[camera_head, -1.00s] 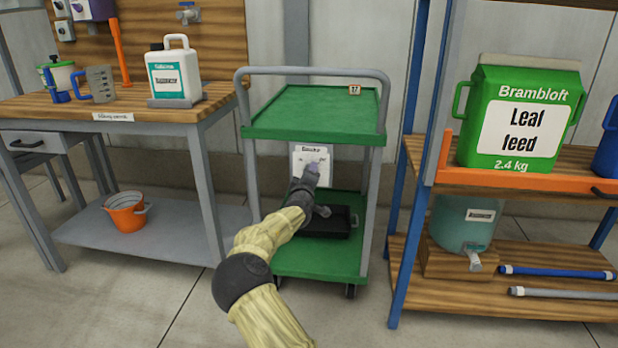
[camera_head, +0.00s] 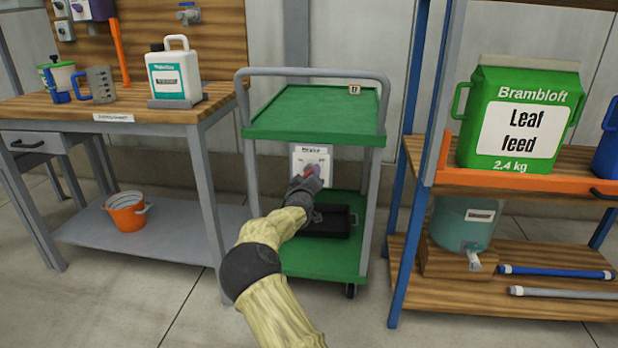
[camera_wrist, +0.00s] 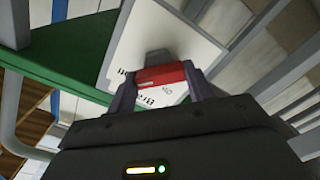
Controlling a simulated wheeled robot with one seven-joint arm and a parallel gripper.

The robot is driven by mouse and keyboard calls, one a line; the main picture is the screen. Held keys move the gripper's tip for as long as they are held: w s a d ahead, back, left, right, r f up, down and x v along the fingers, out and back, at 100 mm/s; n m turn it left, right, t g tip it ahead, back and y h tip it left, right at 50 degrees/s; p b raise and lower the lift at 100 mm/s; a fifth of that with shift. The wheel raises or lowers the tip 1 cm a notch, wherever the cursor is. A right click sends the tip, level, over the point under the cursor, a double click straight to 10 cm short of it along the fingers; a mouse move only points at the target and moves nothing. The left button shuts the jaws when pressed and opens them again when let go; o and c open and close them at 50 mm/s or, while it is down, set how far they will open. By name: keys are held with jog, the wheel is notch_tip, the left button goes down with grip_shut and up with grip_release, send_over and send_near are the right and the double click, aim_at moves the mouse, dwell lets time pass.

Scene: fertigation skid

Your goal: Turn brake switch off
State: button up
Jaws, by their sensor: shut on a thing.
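The brake switch panel (camera_head: 311,157) is a white plate labelled "Brake" below the top deck of the green cart (camera_head: 262,134). My gripper (camera_head: 309,172) reaches up to it in the head view and covers part of it. In the wrist view the plate (camera_wrist: 190,45) looks tilted, and my gripper (camera_wrist: 160,82) is shut on the switch's red handle (camera_wrist: 161,75), one finger at each end. The small lettering beside the handle is too partly hidden to read the switch's position.
A black tray (camera_head: 335,222) lies on the cart's lower deck under my arm. A workbench (camera_head: 165,115) with a white jug (camera_head: 174,75) stands left. A shelf (camera_head: 430,190) with a green Leaf feed bag (camera_head: 521,113) stands right.

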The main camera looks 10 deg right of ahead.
jog(key=shift+f, duration=0.1)
jog(key=o, duration=1)
jog(key=shift+c, duration=0.2)
jog(key=shift+s, duration=0.1)
jog(key=p+v, duration=0.5)
jog(key=v, duration=1.2)
jog(key=shift+s, duration=0.1)
